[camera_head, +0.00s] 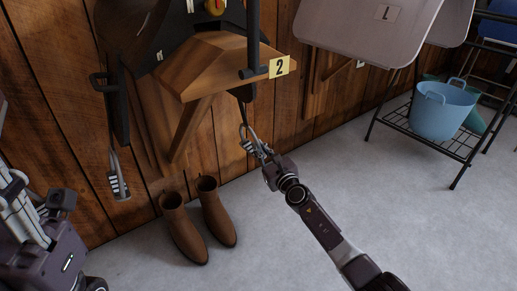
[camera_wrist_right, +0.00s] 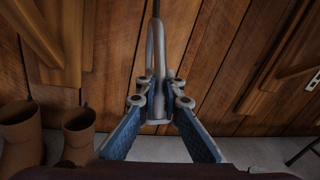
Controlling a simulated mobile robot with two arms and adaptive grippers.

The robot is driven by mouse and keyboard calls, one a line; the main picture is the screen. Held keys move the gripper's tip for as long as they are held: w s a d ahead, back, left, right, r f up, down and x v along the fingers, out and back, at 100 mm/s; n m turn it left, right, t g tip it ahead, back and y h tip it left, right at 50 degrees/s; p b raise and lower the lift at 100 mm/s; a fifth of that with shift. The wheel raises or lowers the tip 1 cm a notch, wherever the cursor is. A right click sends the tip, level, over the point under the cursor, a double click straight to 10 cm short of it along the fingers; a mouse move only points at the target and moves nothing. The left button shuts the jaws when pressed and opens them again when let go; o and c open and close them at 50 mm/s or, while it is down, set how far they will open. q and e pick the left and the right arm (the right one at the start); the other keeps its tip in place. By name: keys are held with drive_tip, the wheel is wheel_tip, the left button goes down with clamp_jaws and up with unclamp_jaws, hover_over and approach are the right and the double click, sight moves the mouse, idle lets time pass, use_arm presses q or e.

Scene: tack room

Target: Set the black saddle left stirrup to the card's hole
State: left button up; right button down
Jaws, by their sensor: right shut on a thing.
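The black saddle (camera_head: 118,98) shows only in part, at the upper left of the head view, by a wooden rack (camera_head: 215,65) marked 2. One metal stirrup (camera_head: 119,183) hangs free at the left. The other stirrup (camera_head: 245,137) hangs below the rack, beside its right part. My right gripper (camera_head: 261,151) is shut on that stirrup. In the right wrist view, the fingers (camera_wrist_right: 159,101) close on the lower part of the grey metal stirrup (camera_wrist_right: 157,60). The strap holes are too small to read, and I cannot identify the hole card. My left gripper is not clearly visible.
Brown boots (camera_head: 183,229) stand on the floor below the rack, left of my right arm. A grey panel (camera_head: 365,30) labelled L is at the upper right. A blue tub (camera_head: 440,112) sits on a black wire shelf (camera_head: 415,135).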

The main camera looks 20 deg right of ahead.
drive_tip(key=shift+s+f, duration=0.1)
drive_tip(key=shift+f, duration=0.15)
drive_tip(key=shift+d, duration=0.1)
drive_tip(key=c, duration=2.1)
unclamp_jaws()
drive_tip(key=shift+f, duration=0.1)
drive_tip(key=shift+s+a+r, duration=0.25)
drive_tip(key=s, duration=0.3)
drive_tip(key=s+d, duration=0.1)
drive_tip(key=s, duration=0.3)
drive_tip(key=s+d, duration=0.1)
drive_tip(key=s, duration=0.3)
drive_tip(key=shift+s+d+f, duration=0.15)
